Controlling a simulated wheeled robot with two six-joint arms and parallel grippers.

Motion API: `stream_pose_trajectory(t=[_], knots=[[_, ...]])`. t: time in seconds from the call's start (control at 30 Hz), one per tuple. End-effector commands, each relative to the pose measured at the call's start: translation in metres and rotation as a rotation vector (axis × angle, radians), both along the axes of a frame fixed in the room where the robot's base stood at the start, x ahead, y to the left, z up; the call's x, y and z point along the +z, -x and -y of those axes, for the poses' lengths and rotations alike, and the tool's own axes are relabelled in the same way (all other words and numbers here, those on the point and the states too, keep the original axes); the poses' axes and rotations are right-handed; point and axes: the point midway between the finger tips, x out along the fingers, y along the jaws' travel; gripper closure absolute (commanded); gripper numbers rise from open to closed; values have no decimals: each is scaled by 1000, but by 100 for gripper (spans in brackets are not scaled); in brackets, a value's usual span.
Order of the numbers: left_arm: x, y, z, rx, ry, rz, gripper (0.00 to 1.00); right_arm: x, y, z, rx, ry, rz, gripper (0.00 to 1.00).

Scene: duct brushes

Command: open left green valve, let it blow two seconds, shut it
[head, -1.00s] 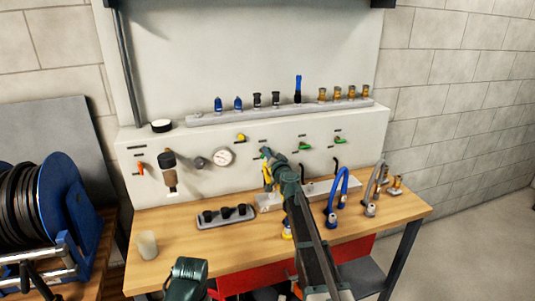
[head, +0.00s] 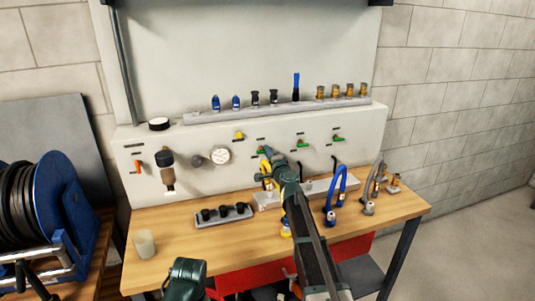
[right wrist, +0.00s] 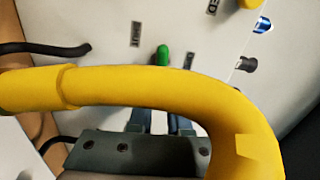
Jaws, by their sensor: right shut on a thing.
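The left green valve (head: 261,150) is on the white panel, mostly covered by my right gripper (head: 268,153) in the head view. In the right wrist view its green handle (right wrist: 163,54) shows beyond a thick yellow hose (right wrist: 150,88). My right gripper (right wrist: 161,121) is shut on this handle. The hose crosses in front of the fingers and hides their tips and the grip itself. How far the valve is turned cannot be told.
Two more green valves, a middle one (head: 303,143) and a right one (head: 338,138), sit to the right. A yellow valve (head: 239,135) and a round gauge (head: 220,156) are to the left. A blue hose (head: 336,190) stands on the bench right of my right arm.

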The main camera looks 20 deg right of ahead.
Motion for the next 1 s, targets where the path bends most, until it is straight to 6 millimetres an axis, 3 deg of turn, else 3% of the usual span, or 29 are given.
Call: stream_pose_trajectory(t=[0.8, 0.83, 1.0], knots=[[-2, 0, 0, 0, 0, 0, 29, -2, 1, 0, 1, -105, -4, 100], [-2, 0, 0, 0, 0, 0, 29, -2, 1, 0, 1, -104, -4, 80], [-2, 0, 0, 0, 0, 0, 29, -2, 1, 0, 1, -104, -4, 54]])
